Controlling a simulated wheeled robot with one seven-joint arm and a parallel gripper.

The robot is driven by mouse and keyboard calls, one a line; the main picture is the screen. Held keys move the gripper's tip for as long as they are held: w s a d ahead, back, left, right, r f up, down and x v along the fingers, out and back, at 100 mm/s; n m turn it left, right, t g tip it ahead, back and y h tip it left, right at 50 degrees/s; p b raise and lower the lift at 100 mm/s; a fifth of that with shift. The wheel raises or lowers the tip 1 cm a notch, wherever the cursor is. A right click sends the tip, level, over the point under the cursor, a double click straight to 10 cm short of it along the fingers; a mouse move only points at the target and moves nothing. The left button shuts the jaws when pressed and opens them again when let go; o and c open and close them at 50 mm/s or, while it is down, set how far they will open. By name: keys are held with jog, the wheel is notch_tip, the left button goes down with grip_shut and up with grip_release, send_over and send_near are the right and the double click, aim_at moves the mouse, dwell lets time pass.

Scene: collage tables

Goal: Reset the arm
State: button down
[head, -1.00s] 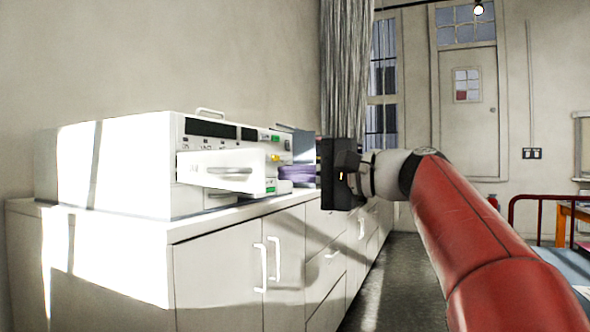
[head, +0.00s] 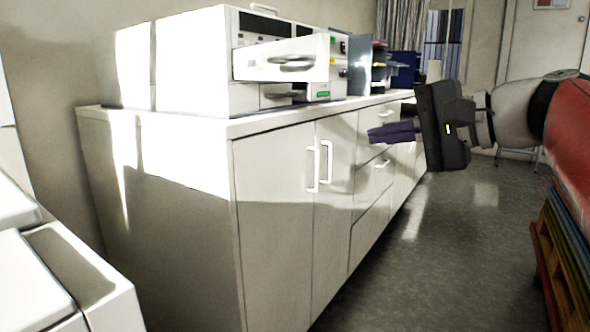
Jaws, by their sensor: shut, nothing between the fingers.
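My gripper (head: 383,133) is at the right of the head view, at the end of my red and white arm, which reaches in from the right edge. Its dark fingers point left and are together, with nothing held between them. It appears in front of the white cabinet's drawer fronts, below the counter edge. I cannot tell how far it is from them. The far part of the arm is cut off by the frame.
A white cabinet (head: 270,190) runs away along the left. On it stands a white machine (head: 185,65) with a drawer (head: 281,58) pulled out. White units (head: 85,270) fill the lower left. A stack of coloured boards (head: 568,245) stands lower right. The grey floor (head: 440,260) between is clear.

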jog(key=s+f+n+g+h, duration=0.1)
jog(key=s+f, duration=0.4)
jog(key=f, duration=0.6)
jog(key=s+f+n+g+h, duration=0.2)
jog(key=s+f+n+h, duration=0.2)
jog(key=f, duration=0.8)
jog(key=s+f+n+g+h, duration=0.1)
jog(key=s+f+n+h, duration=0.2)
jog(key=s+f+h, duration=0.3)
notch_tip(320, 180, down, 5)
jog(key=shift+s+f, duration=0.2)
jog(key=shift+s, duration=0.3)
